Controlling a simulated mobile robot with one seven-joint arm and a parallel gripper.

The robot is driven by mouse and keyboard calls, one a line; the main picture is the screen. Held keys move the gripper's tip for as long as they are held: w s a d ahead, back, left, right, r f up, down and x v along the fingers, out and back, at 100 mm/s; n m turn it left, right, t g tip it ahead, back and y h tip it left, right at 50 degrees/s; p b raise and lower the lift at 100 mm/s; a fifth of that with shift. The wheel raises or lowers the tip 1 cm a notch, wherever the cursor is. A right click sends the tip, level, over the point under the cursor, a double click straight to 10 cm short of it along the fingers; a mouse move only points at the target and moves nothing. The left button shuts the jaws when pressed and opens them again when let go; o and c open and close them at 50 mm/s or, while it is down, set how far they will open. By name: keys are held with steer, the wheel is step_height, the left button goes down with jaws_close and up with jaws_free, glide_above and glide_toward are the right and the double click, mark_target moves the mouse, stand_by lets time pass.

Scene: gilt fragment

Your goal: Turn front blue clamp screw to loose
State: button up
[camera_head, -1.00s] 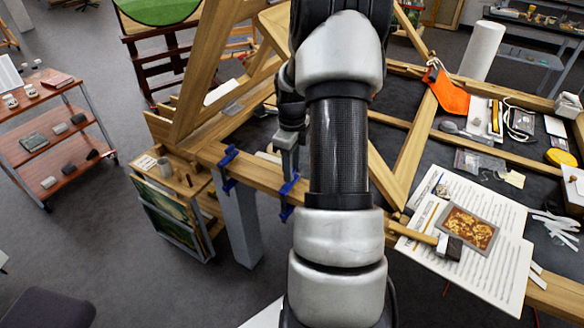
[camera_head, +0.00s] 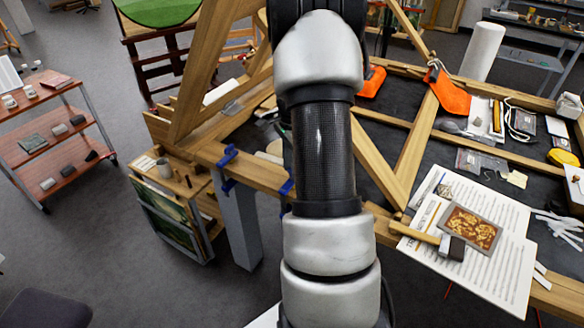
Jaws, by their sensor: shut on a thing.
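Two blue clamps sit on the wooden beam along the workbench's near edge. The left blue clamp (camera_head: 228,158) shows whole, with its lower part below the beam. The right blue clamp (camera_head: 287,187) shows only as a sliver beside my arm, which hides the rest and its screw. I cannot tell which of the two is the front one. My gripper is hidden behind my own arm, so its fingers and anything between them do not show.
A hammer (camera_head: 451,246) and a gilt fragment (camera_head: 470,227) lie on printed sheets (camera_head: 500,272) at right. Diagonal wooden beams (camera_head: 415,140) cross the dark bench. A small cabinet (camera_head: 170,215) stands at left, and a red-shelved trolley (camera_head: 62,140) farther left. Floor between them is clear.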

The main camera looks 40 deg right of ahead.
steer(key=n, duration=0.4)
steer(key=shift+n, duration=0.3)
steer(key=n, duration=0.3)
steer(key=shift+n+b, duration=0.4)
steer(key=n, duration=1.3)
steer(key=shift+r+n, duration=0.1)
steer(key=shift+n, duration=0.2)
steer(key=n+p, duration=0.1)
steer(key=n, duration=0.3)
steer(key=shift+d, duration=0.1)
steer(key=shift+n, duration=1.2)
steer(key=shift+p, duration=0.3)
steer(key=o, duration=1.1)
